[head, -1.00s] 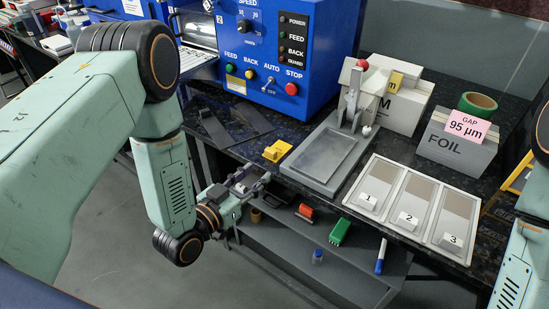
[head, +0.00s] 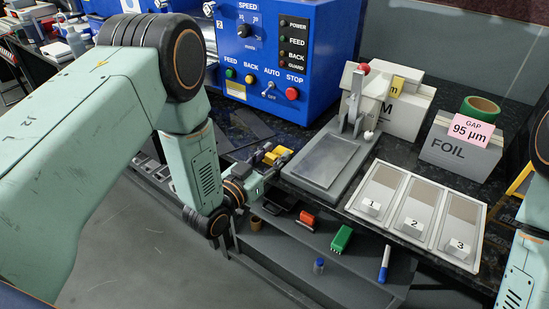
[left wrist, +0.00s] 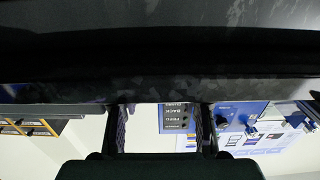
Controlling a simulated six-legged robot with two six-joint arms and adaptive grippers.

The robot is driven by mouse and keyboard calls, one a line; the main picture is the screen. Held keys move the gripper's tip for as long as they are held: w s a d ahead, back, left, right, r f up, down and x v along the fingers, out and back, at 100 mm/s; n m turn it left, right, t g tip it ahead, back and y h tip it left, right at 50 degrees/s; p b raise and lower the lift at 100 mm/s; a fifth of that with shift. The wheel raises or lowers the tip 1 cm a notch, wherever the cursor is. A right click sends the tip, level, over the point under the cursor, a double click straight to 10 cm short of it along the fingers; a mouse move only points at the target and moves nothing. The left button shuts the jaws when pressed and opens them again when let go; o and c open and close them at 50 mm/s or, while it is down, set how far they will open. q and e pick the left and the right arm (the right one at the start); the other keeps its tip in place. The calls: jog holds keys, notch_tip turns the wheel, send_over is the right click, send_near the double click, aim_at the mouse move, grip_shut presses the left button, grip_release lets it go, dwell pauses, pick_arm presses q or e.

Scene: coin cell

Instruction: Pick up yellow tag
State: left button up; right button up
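A small yellow tag with dark marking (head: 397,86) stands on the white box at the back right in the head view. A separate yellow block-like piece (head: 278,154) lies at the front edge of the dark bench, left of the grey press plate. My left gripper (head: 271,159) is right in front of this piece and partly covers it; whether they touch I cannot tell. In the left wrist view the two fingers (left wrist: 160,128) are spread, with nothing seen between them but the distant control panel. My right gripper is out of view.
The press (head: 320,160), a tray with numbered compartments (head: 388,228) and the FOIL box (head: 458,150) stand to the right. A lower shelf (head: 290,248) below holds small red, green and blue items.

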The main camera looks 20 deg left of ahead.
pick_arm(q)
jog(key=shift+c, duration=0.5)
jog(key=shift+s, duration=0.1)
jog(key=c, duration=0.5)
